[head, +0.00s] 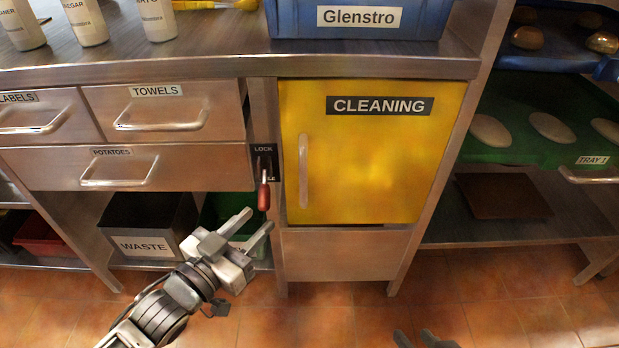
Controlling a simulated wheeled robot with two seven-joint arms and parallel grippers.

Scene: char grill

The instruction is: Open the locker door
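The yellow locker door (370,165), labelled CLEANING, is closed under the steel counter. Its pale vertical handle (303,171) is near its left edge. Left of the door is a black lock plate (263,150) marked LOCK, with a lever whose red grip (264,196) hangs down. My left gripper (257,223) is open, its two fingers apart, just below the red grip and left of the door. It holds nothing that I can see. Only dark tips of my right gripper (420,341) show at the bottom edge, below the locker; their opening is unclear.
Left of the lock are drawers labelled TOWELS (165,112) and POTATOES (130,168). A black WASTE bin (148,226) stands below them. A blue Glenstro box (355,28) sits on the counter. A green tray (530,120) is on the right rack. Floor in front is clear.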

